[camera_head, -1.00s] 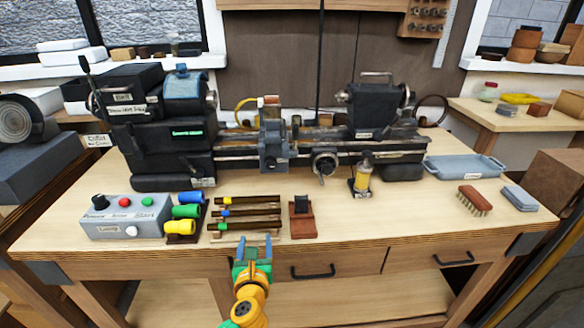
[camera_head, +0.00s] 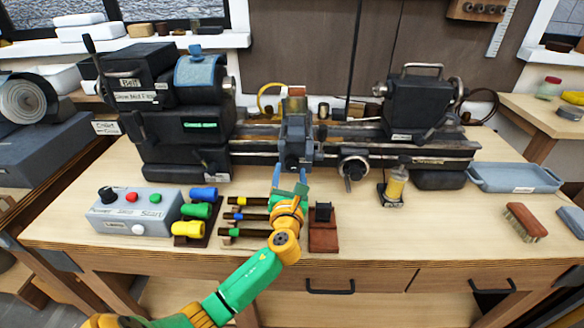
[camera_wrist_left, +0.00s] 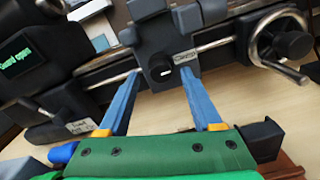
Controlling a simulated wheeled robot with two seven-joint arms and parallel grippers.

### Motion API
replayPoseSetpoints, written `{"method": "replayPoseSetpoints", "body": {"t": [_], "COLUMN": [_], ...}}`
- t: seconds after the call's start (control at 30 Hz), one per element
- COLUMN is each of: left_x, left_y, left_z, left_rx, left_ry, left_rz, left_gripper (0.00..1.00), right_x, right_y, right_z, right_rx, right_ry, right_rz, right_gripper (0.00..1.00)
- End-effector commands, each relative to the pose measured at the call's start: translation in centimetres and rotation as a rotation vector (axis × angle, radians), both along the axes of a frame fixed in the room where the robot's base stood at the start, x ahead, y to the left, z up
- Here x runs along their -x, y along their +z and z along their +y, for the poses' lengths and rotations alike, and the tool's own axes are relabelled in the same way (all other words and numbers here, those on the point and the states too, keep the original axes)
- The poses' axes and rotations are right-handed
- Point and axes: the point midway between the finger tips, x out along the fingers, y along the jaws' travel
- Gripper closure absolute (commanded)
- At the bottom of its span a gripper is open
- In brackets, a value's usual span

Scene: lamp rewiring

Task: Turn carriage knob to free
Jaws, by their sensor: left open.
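The lathe carriage (camera_head: 296,136) is a blue-grey block on the lathe bed. Its black round knob (camera_wrist_left: 163,73) with a small white mark faces me in the left wrist view, beside a small label (camera_wrist_left: 186,57) that I cannot read surely. My left gripper (camera_head: 289,180) is just in front of and below the carriage. In the left wrist view its two blue fingers (camera_wrist_left: 157,78) are spread apart, with the knob beyond and between their tips. Nothing is held. The gap between tips and knob is hard to judge. My right gripper is out of view.
A handwheel (camera_head: 353,170) and an oil bottle (camera_head: 396,186) stand right of the carriage. Below my left gripper are several dark rods (camera_head: 246,216) and a red-brown block stand (camera_head: 323,238). A grey control box (camera_head: 130,212) is at left. The front table edge is clear.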

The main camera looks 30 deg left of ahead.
Motion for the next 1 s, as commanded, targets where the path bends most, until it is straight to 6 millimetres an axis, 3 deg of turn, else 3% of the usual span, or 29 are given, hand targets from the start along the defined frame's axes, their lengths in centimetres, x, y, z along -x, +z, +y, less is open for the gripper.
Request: {"method": "replayPoseSetpoints", "body": {"t": [0.13,0.37,0.47,0.63,1.0], "left_x": [-1.5,-1.7,-1.7,-1.7,-1.7], "left_y": [-0.1,-0.1,-0.1,-0.1,-0.1], "left_z": [0.9,1.0,1.0,1.0,1.0], "left_rx": [0.001,0.002,0.002,0.002,0.041], "left_ry": [0.0,0.0,0.0,0.0,-0.001], "left_rz": [0.001,0.001,0.001,0.001,-0.024], "left_gripper": [0.34,0.34,0.55,1.0,1.0], "right_x": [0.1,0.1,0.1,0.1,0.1], "right_y": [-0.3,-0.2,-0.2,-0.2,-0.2], "right_z": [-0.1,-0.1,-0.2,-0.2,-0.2], "right_rx": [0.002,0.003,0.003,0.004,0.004], "right_ry": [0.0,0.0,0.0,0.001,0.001], "right_rz": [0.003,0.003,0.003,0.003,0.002], "right_gripper": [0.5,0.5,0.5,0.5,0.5]}}
